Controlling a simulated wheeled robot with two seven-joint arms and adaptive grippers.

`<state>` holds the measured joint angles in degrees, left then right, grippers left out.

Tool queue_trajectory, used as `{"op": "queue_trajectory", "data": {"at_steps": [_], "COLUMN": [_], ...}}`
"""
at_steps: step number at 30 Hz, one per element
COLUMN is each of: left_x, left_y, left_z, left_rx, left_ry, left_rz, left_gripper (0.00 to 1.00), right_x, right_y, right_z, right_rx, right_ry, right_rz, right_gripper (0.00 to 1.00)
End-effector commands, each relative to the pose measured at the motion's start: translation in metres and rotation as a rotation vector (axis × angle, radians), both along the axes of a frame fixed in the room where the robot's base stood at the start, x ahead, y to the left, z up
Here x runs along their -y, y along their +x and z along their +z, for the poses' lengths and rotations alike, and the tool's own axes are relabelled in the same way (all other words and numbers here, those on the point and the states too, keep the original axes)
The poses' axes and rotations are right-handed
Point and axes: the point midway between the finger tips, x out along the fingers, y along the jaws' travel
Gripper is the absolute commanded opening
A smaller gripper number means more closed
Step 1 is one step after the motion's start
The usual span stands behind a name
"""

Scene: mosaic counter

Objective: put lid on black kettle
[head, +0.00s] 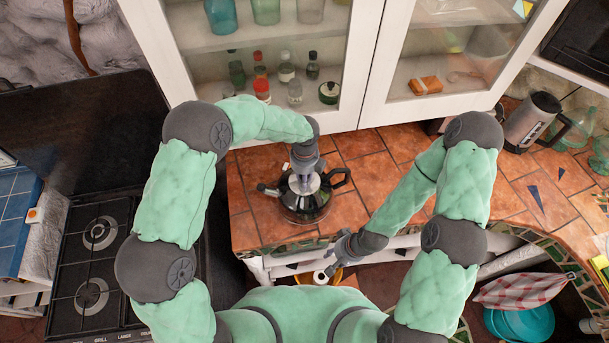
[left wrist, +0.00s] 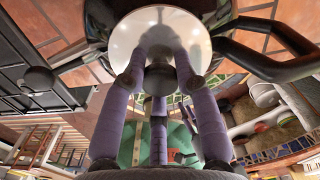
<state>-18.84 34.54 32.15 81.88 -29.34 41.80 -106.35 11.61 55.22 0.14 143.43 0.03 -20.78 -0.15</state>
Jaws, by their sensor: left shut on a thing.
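The black kettle (head: 304,207) stands upright on the tiled counter, its spout to the left and its black handle to the right. The handle also shows in the left wrist view (left wrist: 265,62). The lid is a shiny silver disc (left wrist: 205,40) with a dark knob (left wrist: 160,80). My left gripper (head: 304,176) points down over the kettle, and its purple fingers are shut around the knob. The lid is over the kettle's top; I cannot tell whether it touches the rim. My right gripper (head: 338,262) is empty, with its fingers apart, near the counter's front edge.
A gas stove (head: 95,260) is at the left. A white glass-door cabinet (head: 345,70) stands behind the kettle. A steel jug (head: 533,118) is at the back right. The counter right of the kettle is mostly free.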

Motion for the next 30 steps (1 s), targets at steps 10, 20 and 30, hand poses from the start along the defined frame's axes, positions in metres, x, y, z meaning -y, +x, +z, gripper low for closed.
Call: {"op": "queue_trajectory", "data": {"at_steps": [10, 20, 30], "left_x": [0.0, -0.0001, -0.0001], "left_y": [0.0002, -0.0001, 0.0001], "left_z": [0.0003, 0.0001, 0.0017], "left_rx": [0.0, 0.0, 0.0], "left_ry": [0.0, 0.0, 0.0], "left_rz": [0.0, 0.0, 0.0], "left_gripper": [0.58, 0.81, 0.81], "right_x": [0.0, 0.0, 0.0], "right_y": [0.0, 0.0, -0.0001], "right_z": [0.0001, 0.0001, 0.0013], "right_rx": [0.0, 0.0, 0.0], "right_ry": [0.0, 0.0, 0.0], "right_rz": [0.0, 0.0, 0.0], "right_gripper": [0.35, 0.35, 0.35]}}
